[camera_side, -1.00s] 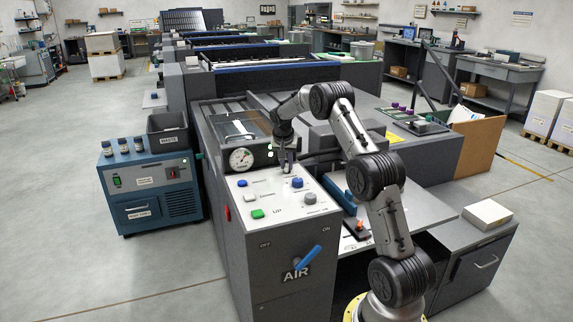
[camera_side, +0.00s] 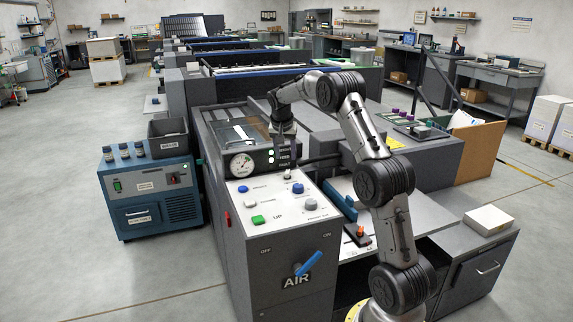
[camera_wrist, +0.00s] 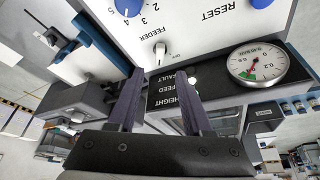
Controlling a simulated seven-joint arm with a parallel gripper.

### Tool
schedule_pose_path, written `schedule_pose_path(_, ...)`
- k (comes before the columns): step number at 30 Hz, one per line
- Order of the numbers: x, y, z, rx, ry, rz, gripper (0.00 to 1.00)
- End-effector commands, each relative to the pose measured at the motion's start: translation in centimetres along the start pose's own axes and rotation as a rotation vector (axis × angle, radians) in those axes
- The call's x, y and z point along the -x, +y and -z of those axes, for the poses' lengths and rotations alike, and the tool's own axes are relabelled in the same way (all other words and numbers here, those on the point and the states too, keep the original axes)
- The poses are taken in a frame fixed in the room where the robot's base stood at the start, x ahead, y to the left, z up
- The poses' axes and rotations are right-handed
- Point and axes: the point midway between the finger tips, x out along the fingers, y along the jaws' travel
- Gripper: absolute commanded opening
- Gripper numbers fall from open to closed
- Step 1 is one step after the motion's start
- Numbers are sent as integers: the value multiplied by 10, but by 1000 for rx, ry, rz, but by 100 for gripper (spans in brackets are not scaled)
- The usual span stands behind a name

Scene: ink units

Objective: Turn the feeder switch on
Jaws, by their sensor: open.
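The feeder switch (camera_wrist: 160,50) is a small pale toggle on the white panel, beside the word FEEDER in the wrist view. In the side view it is a tiny lever (camera_side: 288,174) near the panel's far edge. I cannot tell clearly which way it is thrown. My gripper (camera_side: 284,148) hangs just behind and above that far edge. In the wrist view my gripper (camera_wrist: 159,80) is open and empty, its two fingers apart. The switch shows beyond the gap between the fingertips, and I see no contact.
A blue dial (camera_side: 298,188) sits just in front of the switch, and a grey knob (camera_side: 310,205) and green button (camera_side: 257,219) lie nearer. A pressure gauge (camera_side: 242,162) and a dark indicator plate (camera_side: 284,155) stand at the panel's back edge. The blue AIR lever (camera_side: 309,263) is on the front face.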

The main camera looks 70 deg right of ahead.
Motion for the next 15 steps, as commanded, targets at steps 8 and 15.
schedule_pose_path(8,44,0,0,0,1,1,50)
schedule_pose_path(15,54,0,0,0,-1,0,50)
